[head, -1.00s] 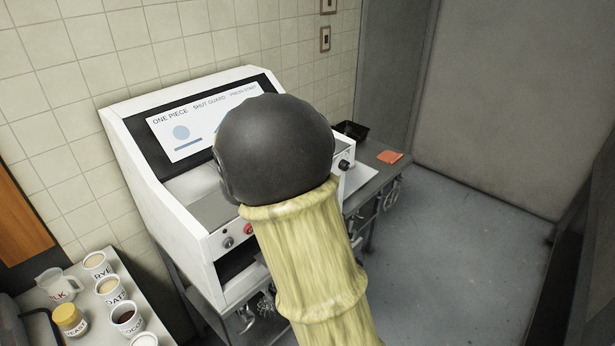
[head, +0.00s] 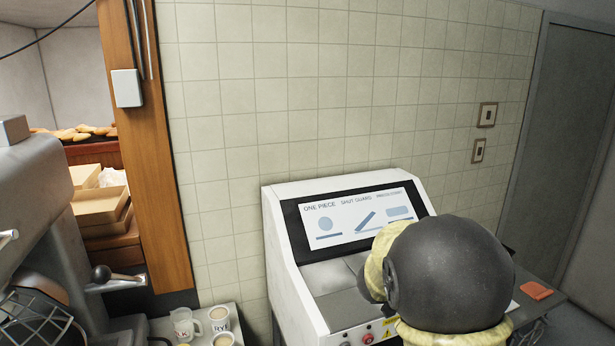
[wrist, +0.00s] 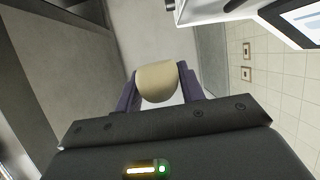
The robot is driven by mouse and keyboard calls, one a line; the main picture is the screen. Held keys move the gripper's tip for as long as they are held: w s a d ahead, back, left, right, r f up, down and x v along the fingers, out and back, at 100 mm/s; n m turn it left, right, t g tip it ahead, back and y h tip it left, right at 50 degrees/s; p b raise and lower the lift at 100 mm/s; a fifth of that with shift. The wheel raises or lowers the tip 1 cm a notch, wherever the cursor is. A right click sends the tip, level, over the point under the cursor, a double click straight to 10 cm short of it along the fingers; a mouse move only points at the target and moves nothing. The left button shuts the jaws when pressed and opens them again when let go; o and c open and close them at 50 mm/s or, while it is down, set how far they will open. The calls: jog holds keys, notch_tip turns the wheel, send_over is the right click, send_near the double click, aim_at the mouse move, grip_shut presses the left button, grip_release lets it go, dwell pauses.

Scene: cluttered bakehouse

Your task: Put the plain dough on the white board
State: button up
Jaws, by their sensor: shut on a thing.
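In the wrist view, my gripper (wrist: 157,88) has its two purple fingers shut on a smooth beige lump of dough (wrist: 157,78). It holds the dough off the floor, in the air. In the head view my own arm hides the gripper and the dough. I cannot make out the white board for certain. Only a small pale sliver shows beside my arm, at the right of the white machine.
A white machine (head: 292,262) with a picture panel stands against the tiled wall. A grey bench right of it carries an orange cloth (head: 537,291). At lower left are a jug (head: 184,325) and labelled tubs (head: 219,320). A grey mixer (head: 40,200) stands far left.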

jog(key=shift+r+p, duration=2.2)
jog(key=shift+r, duration=0.55)
jog(key=shift+f, duration=0.1)
